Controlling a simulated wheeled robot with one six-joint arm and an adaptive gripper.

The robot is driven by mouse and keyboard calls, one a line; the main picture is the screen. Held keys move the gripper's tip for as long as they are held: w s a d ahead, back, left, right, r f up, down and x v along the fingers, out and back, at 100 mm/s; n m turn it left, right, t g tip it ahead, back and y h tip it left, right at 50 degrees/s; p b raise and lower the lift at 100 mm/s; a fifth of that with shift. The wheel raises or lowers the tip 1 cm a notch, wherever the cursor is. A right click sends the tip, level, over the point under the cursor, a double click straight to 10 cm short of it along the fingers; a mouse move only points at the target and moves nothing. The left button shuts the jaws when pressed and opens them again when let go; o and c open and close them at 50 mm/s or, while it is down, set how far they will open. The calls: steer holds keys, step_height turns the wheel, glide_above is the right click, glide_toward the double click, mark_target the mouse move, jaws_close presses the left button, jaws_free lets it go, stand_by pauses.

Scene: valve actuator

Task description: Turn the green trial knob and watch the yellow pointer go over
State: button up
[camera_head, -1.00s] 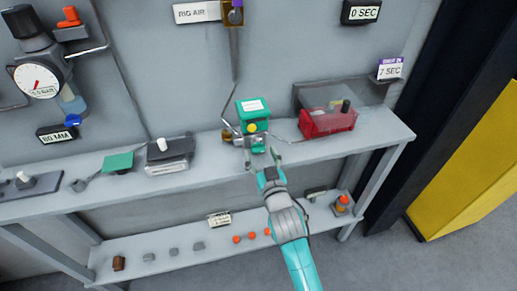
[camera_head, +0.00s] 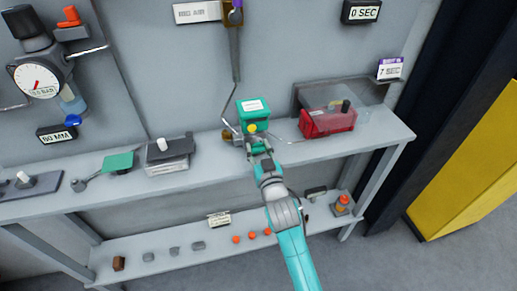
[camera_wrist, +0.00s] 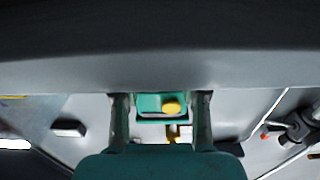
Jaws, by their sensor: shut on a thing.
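The green actuator box (camera_head: 253,106) with a white label stands on the bench. A yellow round piece (camera_head: 252,128), seemingly the pointer, shows low on its front; it also shows in the wrist view (camera_wrist: 172,106). My gripper (camera_head: 258,147) reaches up from the front, its fingers at the small green part just below the yellow piece. This part seems to be the trial knob, and my gripper is shut on it. The fingers mostly hide the knob in the head view. In the wrist view, the two fingers stand either side of green and yellow parts.
A red box (camera_head: 328,123) under a clear cover stands right of the actuator. A grey block with a white knob (camera_head: 167,154) and a green flag-like plate (camera_head: 118,162) are to the left. Several small parts lie on the lower shelf (camera_head: 215,248). A pipe rises behind the actuator.

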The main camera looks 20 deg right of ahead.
steer(key=shift+a+n, duration=0.15)
steer(key=shift+n, duration=2.75)
steer(key=o, duration=1.2)
steer(key=shift+c, duration=0.2)
